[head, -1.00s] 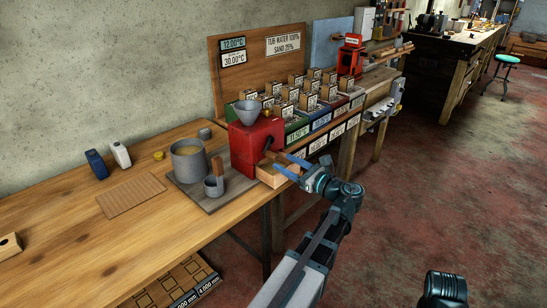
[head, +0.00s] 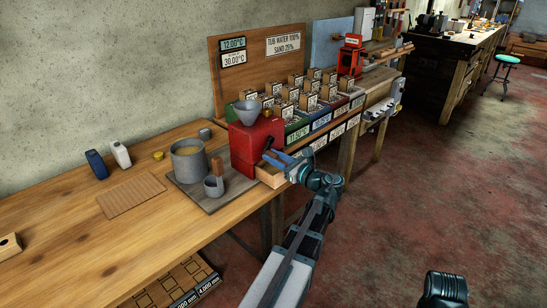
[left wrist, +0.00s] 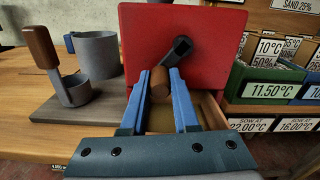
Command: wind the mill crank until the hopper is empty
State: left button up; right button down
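The red mill (head: 254,143) stands at the right end of the wooden bench, with a grey funnel-shaped hopper (head: 248,112) on top. I cannot see what is inside the hopper. A dark crank (left wrist: 181,47) sits on the mill's front face, its arm pointing down-left to a brown wooden knob (left wrist: 160,84). My left gripper (left wrist: 160,82) has its blue fingers close on both sides of the knob and appears shut on it. An open wooden drawer (head: 268,176) sticks out below the crank.
Left of the mill, a grey pot (head: 188,160) and a small cup with a wooden handle (head: 214,186) stand on a grey board. Seed bins (head: 300,131) with labels stand close on the right. The floor in front is free.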

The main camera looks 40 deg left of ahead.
pick_arm(q)
grip_shut()
jog(key=shift+w+f+n, duration=0.15)
jog(key=shift+w+n, duration=0.05)
jog(key=shift+n, duration=0.45)
jog(key=shift+w+f+n, duration=0.1)
jog(key=shift+w+n, duration=0.1)
jog(key=shift+n, duration=0.45)
jog(key=o, duration=0.6)
grip_release()
jog(key=s+d, duration=0.1)
jog(key=d, duration=1.3)
jog(key=shift+a, duration=0.1)
